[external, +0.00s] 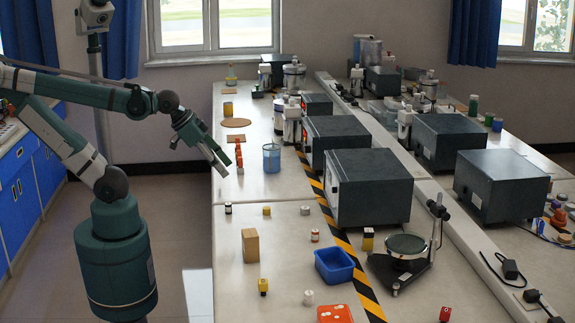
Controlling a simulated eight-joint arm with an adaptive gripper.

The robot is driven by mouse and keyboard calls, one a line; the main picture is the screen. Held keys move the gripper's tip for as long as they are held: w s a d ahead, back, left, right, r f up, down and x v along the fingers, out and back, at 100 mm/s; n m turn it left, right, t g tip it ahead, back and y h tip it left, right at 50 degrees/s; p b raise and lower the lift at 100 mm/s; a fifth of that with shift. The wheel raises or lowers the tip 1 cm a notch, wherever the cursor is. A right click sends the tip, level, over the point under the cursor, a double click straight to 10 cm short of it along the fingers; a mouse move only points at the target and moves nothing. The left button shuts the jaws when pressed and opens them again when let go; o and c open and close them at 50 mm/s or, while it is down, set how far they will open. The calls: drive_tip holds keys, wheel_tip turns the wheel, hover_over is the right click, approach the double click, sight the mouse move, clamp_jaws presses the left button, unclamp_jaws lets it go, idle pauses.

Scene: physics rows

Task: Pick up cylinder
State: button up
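Several small cylinder-shaped things stand on the light bench, and I cannot tell which one the task means. A yellow cylinder (228,108) stands at the far left edge. A short silver cylinder (308,297) stands near the front. A small brass-coloured one (267,210) and a white one with a red band (315,236) stand mid-bench. My gripper (223,171) points down and to the right over the left bench edge, beside a red-orange stacked piece (239,162). Nothing clearly shows between its fingers. Their opening is too small to judge.
A blue beaker (271,158) stands right of my gripper. A wooden block (250,245), a blue bin (334,265) and a red-orange block (335,314) are nearer the front. Dark instrument boxes (375,188) line the right, beyond a striped strip.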

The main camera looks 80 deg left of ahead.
drive_tip(key=shift+c, duration=1.2)
drive_tip(key=n+g+h+p, duration=0.5)
drive_tip(key=n+g+p, duration=0.45)
drive_tip(key=n, duration=0.75)
approach(228, 204)
drive_tip(key=shift+s+d+f+t+p, duration=0.1)
drive_tip(key=shift+s+d+t+p, duration=0.25)
drive_tip(key=shift+s+t+p, duration=0.4)
drive_tip(key=shift+f, duration=0.1)
drive_tip(key=shift+b+x, duration=0.5)
drive_tip(key=shift+x, duration=0.75)
drive_tip(key=shift+y, duration=0.3)
drive_tip(key=shift+b+x, duration=0.9)
drive_tip(key=shift+x, duration=1.7)
